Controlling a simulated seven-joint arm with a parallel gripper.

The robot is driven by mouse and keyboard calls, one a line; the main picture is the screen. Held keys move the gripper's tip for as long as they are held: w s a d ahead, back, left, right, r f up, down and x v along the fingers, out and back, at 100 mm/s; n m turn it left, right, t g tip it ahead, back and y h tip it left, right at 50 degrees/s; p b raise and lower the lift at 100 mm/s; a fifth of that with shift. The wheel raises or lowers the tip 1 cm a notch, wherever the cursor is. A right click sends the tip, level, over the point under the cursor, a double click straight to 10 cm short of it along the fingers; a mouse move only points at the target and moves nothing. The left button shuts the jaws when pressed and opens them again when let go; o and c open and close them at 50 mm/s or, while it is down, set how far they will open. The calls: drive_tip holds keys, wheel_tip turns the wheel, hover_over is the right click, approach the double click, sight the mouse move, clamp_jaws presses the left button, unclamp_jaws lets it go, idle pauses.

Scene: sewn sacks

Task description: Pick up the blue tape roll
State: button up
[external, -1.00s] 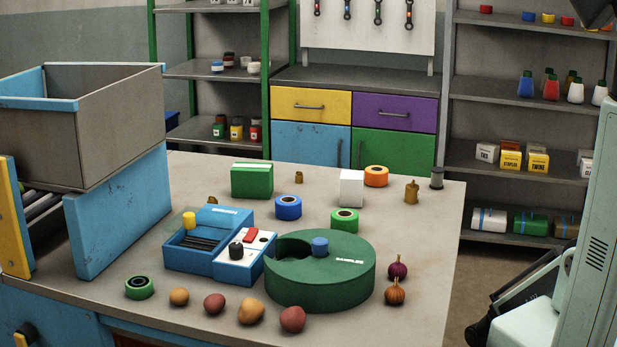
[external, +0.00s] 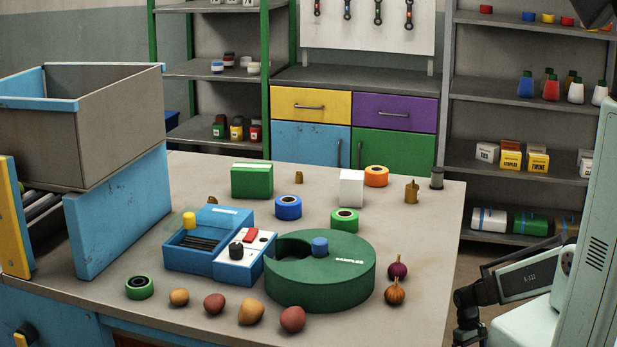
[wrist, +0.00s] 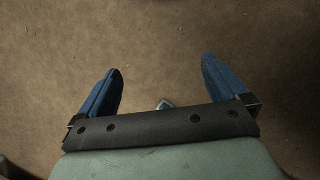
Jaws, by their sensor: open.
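The blue tape roll (external: 288,207) lies flat near the middle of the table, behind the blue machine and in front of the green box. Nothing covers it. My gripper (wrist: 160,88) shows in the wrist view with its two blue fingers spread wide and nothing between them. Below it is only brown floor. In the external view my arm is at the lower right, beside the table and well away from the tape roll.
Near the roll are a green box (external: 252,181), a white box (external: 351,188), an orange roll (external: 376,176) and a green roll (external: 344,220). The blue machine (external: 212,262) and round green sampler (external: 322,283) stand in front. Potatoes line the front edge; onions (external: 396,291) sit right.

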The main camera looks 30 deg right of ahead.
drive_tip(key=w+d+r+t+h, duration=0.1)
drive_tip(key=w+d+r, duration=0.2)
drive_tip(key=w+d, duration=0.5)
drive_tip(key=w+d+r+t, duration=0.25)
drive_tip(key=w+d, duration=0.25)
drive_tip(key=w, duration=0.5)
drive_tip(key=w+d+r+m+t+h, duration=0.1)
drive_tip(key=w+d+r+t, duration=0.1)
drive_tip(key=w+d+r, duration=1.2)
drive_tip(key=w+r+n+t, duration=0.15)
drive_tip(key=w+r, duration=0.25)
drive_tip(key=r, duration=0.4)
drive_tip(key=w+r+n, duration=0.2)
drive_tip(key=w+r, duration=0.1)
drive_tip(key=r, duration=0.4)
drive_tip(key=w+a+r+n+t+y, duration=0.15)
drive_tip(key=w+a+r+n, duration=0.25)
drive_tip(key=a+r, duration=0.7)
wheel_tip(320, 180, up, 18)
drive_tip(key=n+g, duration=0.5)
drive_tip(key=n, duration=0.7)
hover_over(288, 199)
drive_tip(key=shift+y, duration=0.25)
wheel_tip(288, 199, down, 13)
drive_tip(key=shift+s+f, duration=0.1)
drive_tip(key=shift+s, duration=0.05)
